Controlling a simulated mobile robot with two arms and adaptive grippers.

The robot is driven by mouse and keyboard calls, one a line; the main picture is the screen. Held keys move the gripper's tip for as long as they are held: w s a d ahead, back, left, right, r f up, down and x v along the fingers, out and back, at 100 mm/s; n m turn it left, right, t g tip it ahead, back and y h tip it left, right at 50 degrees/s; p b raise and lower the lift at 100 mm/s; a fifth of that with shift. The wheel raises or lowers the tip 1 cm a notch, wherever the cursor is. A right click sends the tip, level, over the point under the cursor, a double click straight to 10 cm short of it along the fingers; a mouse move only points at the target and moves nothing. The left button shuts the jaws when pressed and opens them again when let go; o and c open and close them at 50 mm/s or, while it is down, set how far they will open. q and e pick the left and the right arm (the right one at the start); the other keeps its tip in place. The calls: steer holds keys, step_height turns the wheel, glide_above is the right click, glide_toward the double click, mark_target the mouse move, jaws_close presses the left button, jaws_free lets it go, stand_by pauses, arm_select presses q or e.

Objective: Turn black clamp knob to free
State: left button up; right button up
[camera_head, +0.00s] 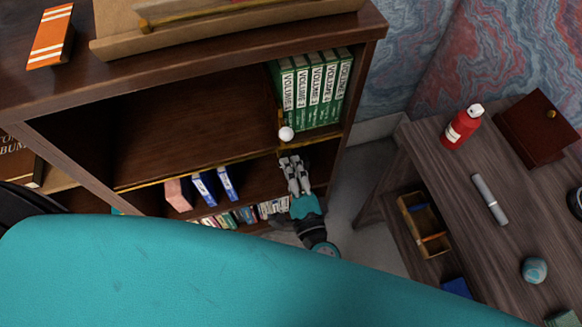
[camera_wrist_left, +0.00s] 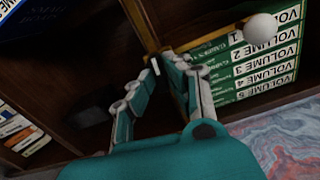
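I cannot make out a black clamp knob in either view. My left gripper (camera_head: 291,161) is in front of the dark wooden bookcase (camera_head: 190,110), by the shelf edge below the green volumes. In the left wrist view its two jointed fingers (camera_wrist_left: 161,65) lean toward each other, with a narrow dark gap between the tips. Nothing shows clearly between them. A white ball (camera_head: 286,134) is just beyond the fingertips, in front of the green volumes (camera_head: 316,90); it also shows in the left wrist view (camera_wrist_left: 260,28). My right gripper is not in view.
Blue books (camera_head: 204,189) and a pink block (camera_head: 178,194) stand on the lower shelf. At right a wooden desk (camera_head: 470,205) holds a red bottle (camera_head: 461,127), a grey cylinder (camera_head: 490,199), a brown box (camera_head: 540,125) and a blue ball (camera_head: 534,270). Floor shows between bookcase and desk.

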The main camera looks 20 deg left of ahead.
arm_select(q)
steer(key=o, duration=0.4)
steer(key=v, duration=1.2)
